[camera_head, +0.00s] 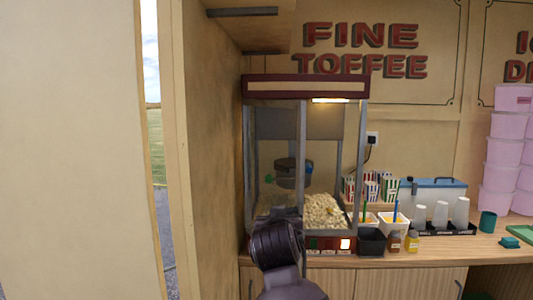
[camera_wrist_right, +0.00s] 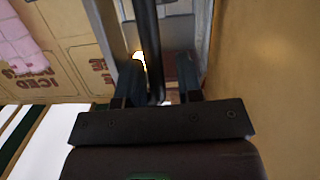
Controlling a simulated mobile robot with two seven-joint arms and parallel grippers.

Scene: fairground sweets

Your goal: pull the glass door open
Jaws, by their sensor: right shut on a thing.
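The popcorn machine (camera_head: 305,88) stands on the counter against the side wall, with popcorn (camera_head: 325,212) and a dark kettle (camera_head: 293,172) behind its glass. The glass door (camera_head: 275,150) is at its front; I cannot tell whether it stands slightly ajar. My right gripper (camera_head: 291,216) is at the lower front of the machine, its fingers mostly hidden by my own wrist. In the right wrist view, the gripper (camera_wrist_right: 160,70) has its two fingers on either side of a dark bar handle (camera_wrist_right: 149,35) and is shut on it. My left gripper is not in view.
A wooden side wall (camera_head: 212,140) stands close on the left, with a shelf (camera_head: 250,14) above. Right of the machine, the counter (camera_head: 430,251) holds a black tub (camera_head: 372,242), small jars (camera_head: 412,241), striped boxes (camera_head: 389,187) and white cups (camera_head: 440,213).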

